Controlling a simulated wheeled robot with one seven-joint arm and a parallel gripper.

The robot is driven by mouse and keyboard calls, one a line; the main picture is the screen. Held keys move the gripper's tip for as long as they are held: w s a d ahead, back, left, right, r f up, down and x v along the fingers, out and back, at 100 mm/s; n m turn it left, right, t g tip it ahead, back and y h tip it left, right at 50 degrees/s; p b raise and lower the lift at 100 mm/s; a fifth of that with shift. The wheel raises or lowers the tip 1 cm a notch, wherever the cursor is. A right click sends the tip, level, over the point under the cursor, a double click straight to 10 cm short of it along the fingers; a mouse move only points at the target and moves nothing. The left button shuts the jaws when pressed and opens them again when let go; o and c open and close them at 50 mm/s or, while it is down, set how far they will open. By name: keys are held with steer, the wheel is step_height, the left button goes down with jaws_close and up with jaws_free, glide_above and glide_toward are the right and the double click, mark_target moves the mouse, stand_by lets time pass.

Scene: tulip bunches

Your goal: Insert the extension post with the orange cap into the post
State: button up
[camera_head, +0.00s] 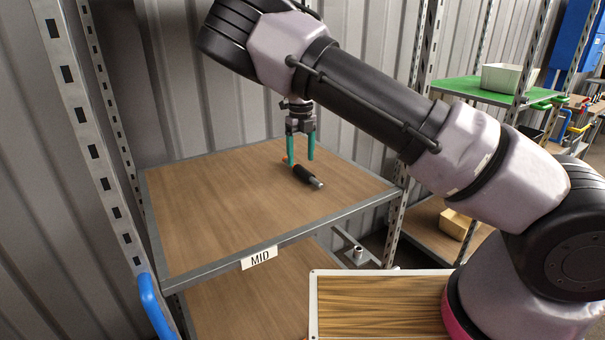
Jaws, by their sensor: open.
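The extension post (305,174) lies on its side on the MID shelf. It is a short dark rod with a silver end toward the lower right, and a small orange spot shows at its far left end. My gripper (301,160) points down with its teal fingers apart, just above or around the far part of the rod; I cannot tell whether they touch it. A short upright metal post (358,252) stands on a grey bracket beyond the shelf's right front edge, apart from my gripper.
The MID shelf (215,215) is otherwise bare, with metal uprights (82,115) at its corners. A wood-topped surface (380,305) is in front. A cardboard box (457,224) sits on a lower shelf at right, and a white bin (508,78) on a green shelf.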

mark_target(302, 168)
steer(key=f, duration=0.4)
steer(key=shift+s+d+f, duration=0.15)
steer(key=shift+d, duration=0.05)
jaws_close()
